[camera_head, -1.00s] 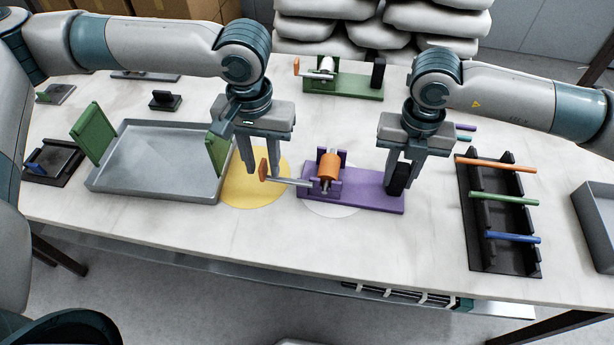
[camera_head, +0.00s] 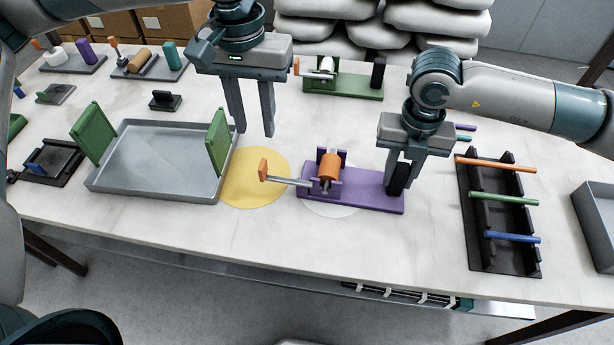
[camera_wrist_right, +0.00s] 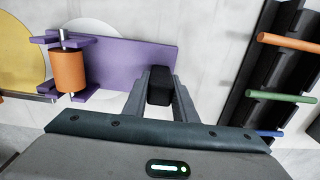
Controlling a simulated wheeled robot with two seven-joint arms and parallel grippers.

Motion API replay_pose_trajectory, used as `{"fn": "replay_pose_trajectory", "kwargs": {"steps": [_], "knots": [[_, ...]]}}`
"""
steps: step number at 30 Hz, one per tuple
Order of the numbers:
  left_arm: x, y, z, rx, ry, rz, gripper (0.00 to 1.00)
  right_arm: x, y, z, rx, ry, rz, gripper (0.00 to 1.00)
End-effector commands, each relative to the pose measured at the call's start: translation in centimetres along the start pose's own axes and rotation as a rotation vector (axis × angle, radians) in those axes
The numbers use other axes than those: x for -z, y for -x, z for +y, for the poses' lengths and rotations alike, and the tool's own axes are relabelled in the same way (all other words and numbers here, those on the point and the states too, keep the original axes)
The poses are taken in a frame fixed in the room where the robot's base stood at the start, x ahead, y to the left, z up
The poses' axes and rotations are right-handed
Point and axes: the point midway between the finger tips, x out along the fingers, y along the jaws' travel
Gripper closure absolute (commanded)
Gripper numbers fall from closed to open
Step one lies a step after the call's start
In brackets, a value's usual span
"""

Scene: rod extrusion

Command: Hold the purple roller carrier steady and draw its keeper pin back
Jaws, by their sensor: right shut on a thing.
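The purple roller carrier (camera_head: 368,197) lies on the table with an orange roller (camera_head: 329,166) between its uprights; it also shows in the right wrist view (camera_wrist_right: 120,62). The keeper pin (camera_head: 288,180), a grey rod with an orange handle (camera_head: 263,169), sticks out to the left over a yellow disc. My right gripper (camera_head: 402,178) is shut on the carrier's black post (camera_wrist_right: 160,86) at its right end. My left gripper (camera_head: 254,130) is open and empty, above and behind the pin's handle, apart from it.
A grey tray (camera_head: 150,190) with green end plates stands at left, close to my left gripper. A black rack (camera_head: 505,255) with orange, green and blue rods is at right. A green carrier (camera_head: 345,90) stands behind. The table in front is clear.

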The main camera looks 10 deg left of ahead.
Motion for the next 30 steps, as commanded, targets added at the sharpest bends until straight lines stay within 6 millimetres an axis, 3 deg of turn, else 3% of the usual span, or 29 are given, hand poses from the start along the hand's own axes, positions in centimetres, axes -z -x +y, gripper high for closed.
{"fn": "replay_pose_trajectory", "kwargs": {"steps": [8,9,11,17,20,30], "knots": [[0.01,-0.03,0.01,0.0,0.0,0.0,0.71,0.01,0.03,0.05,-0.001,0.001,0.0,1.0],[0.01,-0.04,0.01,0.0,0.0,0.0,0.71,0.01,0.03,0.05,-0.001,0.001,0.0,0.68],[0.01,-0.04,0.01,0.0,0.0,0.0,0.71,0.01,0.03,0.05,-0.001,0.001,0.0,0.54],[0.01,-0.05,0.01,0.0,0.0,0.0,0.71,0.01,0.02,0.03,-0.001,0.001,0.0,0.53],[0.01,-0.06,0.01,0.0,0.0,0.0,0.71,0.0,0.01,0.03,-0.001,0.0,0.0,0.34],[0.01,-0.03,0.01,0.0,0.0,0.0,0.71,0.0,0.06,0.01,0.0,0.0,0.0,0.34]]}}
